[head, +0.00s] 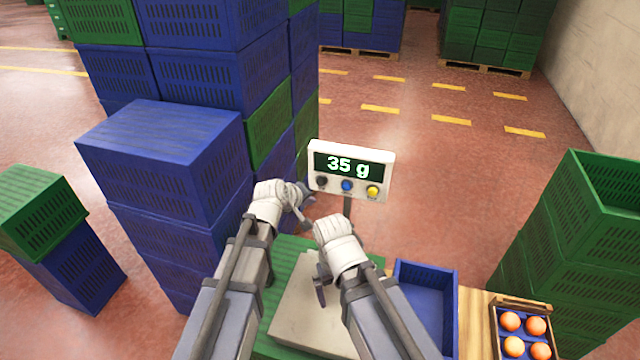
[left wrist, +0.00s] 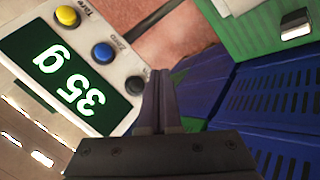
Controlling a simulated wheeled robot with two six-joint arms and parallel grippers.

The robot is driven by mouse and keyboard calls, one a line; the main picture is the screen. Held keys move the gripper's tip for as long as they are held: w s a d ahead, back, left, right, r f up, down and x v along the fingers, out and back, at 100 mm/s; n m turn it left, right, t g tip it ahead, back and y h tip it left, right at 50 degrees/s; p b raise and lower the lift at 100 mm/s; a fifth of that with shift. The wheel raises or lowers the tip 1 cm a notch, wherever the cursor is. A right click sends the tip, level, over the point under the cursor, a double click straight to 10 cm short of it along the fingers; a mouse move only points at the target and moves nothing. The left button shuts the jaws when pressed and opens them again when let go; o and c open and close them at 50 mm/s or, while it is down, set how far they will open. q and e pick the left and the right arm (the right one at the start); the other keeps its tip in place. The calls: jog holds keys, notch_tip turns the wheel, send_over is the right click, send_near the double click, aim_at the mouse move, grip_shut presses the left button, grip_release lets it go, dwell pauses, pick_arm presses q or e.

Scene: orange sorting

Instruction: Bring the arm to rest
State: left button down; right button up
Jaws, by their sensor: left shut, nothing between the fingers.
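My left gripper (head: 303,203) is in the middle of the head view, just left of the scale's display (head: 350,170), which reads 35 g. In the left wrist view its fingers (left wrist: 160,100) are shut together with nothing between them. The display also shows there (left wrist: 75,75), upside down and close by. My right gripper (head: 321,287) is low over the scale's pale plate (head: 290,325). Its fingers are mostly hidden by its own wrist, so its opening is unclear.
Stacked blue crates (head: 165,150) stand close on the left. Green crates (head: 590,230) stand on the right. An empty-looking blue bin (head: 455,305) and a wooden box (head: 495,325) with several oranges (head: 513,346) are right of the scale. The floor behind the display is clear.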

pick_arm(q)
jog(key=shift+s, duration=0.1)
dwell(0.4)
jog(key=s+a+f+m+g+y, duration=0.2)
jog(key=s+f+m+g+y, duration=0.1)
jog(key=s, duration=0.9)
jog(key=s+a+f+m+g+y, duration=0.2)
jog(key=s+m+g, duration=0.3)
jog(key=s, duration=0.7)
jog(key=shift+s+a+f+m+y, duration=0.45)
jog(key=shift+f+m, duration=0.25)
jog(key=shift+m, duration=0.4)
jog(key=shift+d, duration=0.1)
pick_arm(e)
jog(key=shift+s+d, duration=0.1)
